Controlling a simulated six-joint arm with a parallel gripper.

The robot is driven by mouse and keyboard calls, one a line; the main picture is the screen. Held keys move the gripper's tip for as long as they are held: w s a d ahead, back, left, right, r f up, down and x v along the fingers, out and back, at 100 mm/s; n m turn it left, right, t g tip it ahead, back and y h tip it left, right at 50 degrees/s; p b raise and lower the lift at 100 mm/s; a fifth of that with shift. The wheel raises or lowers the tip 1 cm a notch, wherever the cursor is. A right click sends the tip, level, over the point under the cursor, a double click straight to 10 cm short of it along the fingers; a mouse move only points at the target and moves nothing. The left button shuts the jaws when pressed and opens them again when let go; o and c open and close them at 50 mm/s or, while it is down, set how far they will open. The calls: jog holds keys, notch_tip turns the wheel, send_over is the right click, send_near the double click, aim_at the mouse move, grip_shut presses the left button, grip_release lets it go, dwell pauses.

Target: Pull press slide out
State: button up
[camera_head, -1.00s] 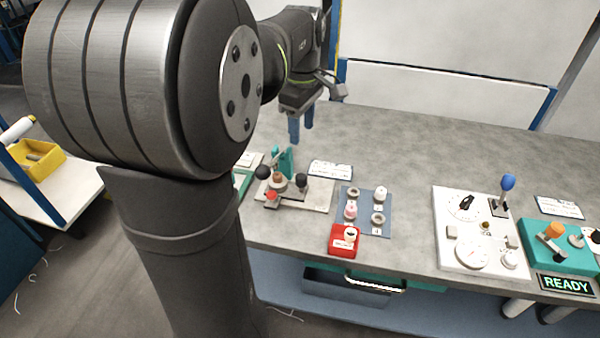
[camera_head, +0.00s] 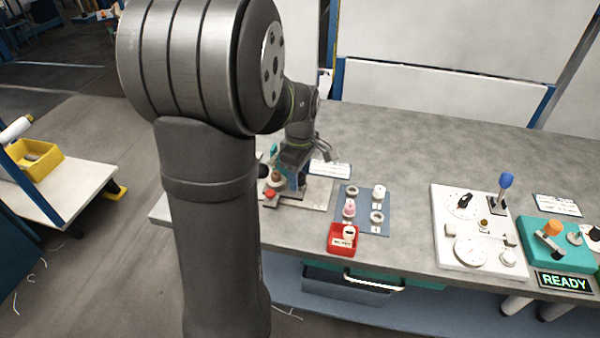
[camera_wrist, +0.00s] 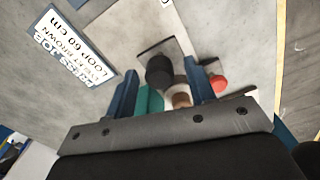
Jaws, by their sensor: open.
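The press stands on a pale base plate (camera_head: 318,195) at the left of the bench. Its red button (camera_head: 270,193) and brown part (camera_head: 276,178) show beside my gripper (camera_head: 291,182). In the wrist view, a black round knob (camera_wrist: 159,70) stands on a dark grey slide plate (camera_wrist: 179,47). My gripper (camera_wrist: 162,82) is open and empty, with its two blue fingers either side of the knob in that view. I cannot tell whether the fingertips reach down to it. A teal upright (camera_wrist: 150,102) and the red button (camera_wrist: 218,84) lie close to the fingers. In the head view my gripper hides the knob.
A press card (camera_head: 330,169) lies behind the base plate. A blue-grey mat (camera_head: 363,208) with several small parts and a red bin (camera_head: 342,239) are to the right. Further right are a white dial panel (camera_head: 474,228) and a teal panel (camera_head: 556,246). The bench behind is clear.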

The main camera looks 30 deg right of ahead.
jog(key=shift+c, duration=0.4)
grip_shut()
jog(key=s+d, duration=0.6)
jog(key=shift+s+d, duration=0.3)
jog(key=shift+d, duration=0.1)
jog(key=shift+r, duration=0.1)
jog(key=shift+c, duration=0.5)
grip_release()
jog(key=shift+s+d, duration=0.1)
jog(key=shift+s, duration=0.05)
jog(key=shift+o, duration=0.9)
notch_tip(320, 180, up, 17)
jog(key=shift+r, duration=0.2)
